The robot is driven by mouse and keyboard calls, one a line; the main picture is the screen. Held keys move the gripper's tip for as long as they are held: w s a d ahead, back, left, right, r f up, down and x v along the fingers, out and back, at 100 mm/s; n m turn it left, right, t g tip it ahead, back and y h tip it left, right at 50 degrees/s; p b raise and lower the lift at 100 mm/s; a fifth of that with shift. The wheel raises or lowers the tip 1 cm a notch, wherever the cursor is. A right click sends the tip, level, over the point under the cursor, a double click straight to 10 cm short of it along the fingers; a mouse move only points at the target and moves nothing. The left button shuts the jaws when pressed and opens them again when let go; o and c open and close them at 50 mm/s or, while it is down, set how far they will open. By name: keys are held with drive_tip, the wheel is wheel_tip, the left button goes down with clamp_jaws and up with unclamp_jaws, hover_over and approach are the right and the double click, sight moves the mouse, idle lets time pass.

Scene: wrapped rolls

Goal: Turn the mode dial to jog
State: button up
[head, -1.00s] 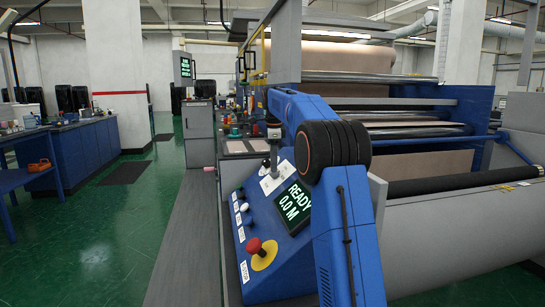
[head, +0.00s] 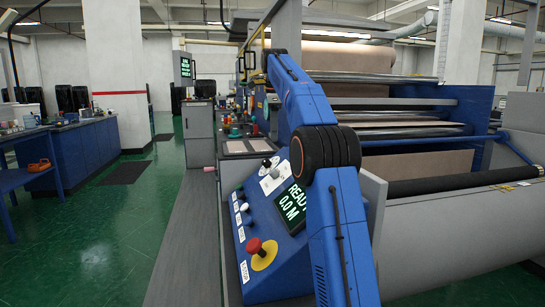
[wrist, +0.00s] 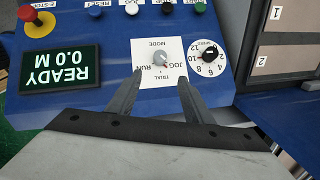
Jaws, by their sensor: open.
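The mode dial (wrist: 160,58) is a small grey knob on a white plate, upside down in the wrist view, with the words MODE, JOG, RUN and TRIAL around it. I cannot tell which word its pointer faces. In the head view the dial (head: 275,173) shows small on the sloped blue console. My gripper (wrist: 160,77) is open and empty. Its two fingertips are spread at the near edge of the white plate, one on each side of the dial in the picture, apart from the knob. In the head view my arm hides the gripper.
A black numbered knob (wrist: 210,56) sits close beside the dial. Several buttons (wrist: 132,9) line the console's edge, with a red emergency stop (wrist: 28,14) at the corner. A READY 0.0 M display (wrist: 60,70) is nearby. The large roll machine (head: 400,120) stands behind my arm.

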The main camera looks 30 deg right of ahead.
drive_tip(key=s+a+f+n, duration=0.1)
drive_tip(key=s+a+n, duration=0.2)
drive_tip(key=s, duration=0.4)
drive_tip(key=s+a+f+n+t, duration=0.1)
drive_tip(key=s+a+n, duration=0.3)
drive_tip(key=s, duration=0.3)
drive_tip(key=s+a+f+n, duration=0.1)
drive_tip(key=s+a+n, duration=0.2)
drive_tip(key=s+a, duration=0.2)
drive_tip(key=shift+s+f+n+t, duration=0.3)
drive_tip(key=shift+s+f+n, duration=0.1)
drive_tip(key=shift+s, duration=0.5)
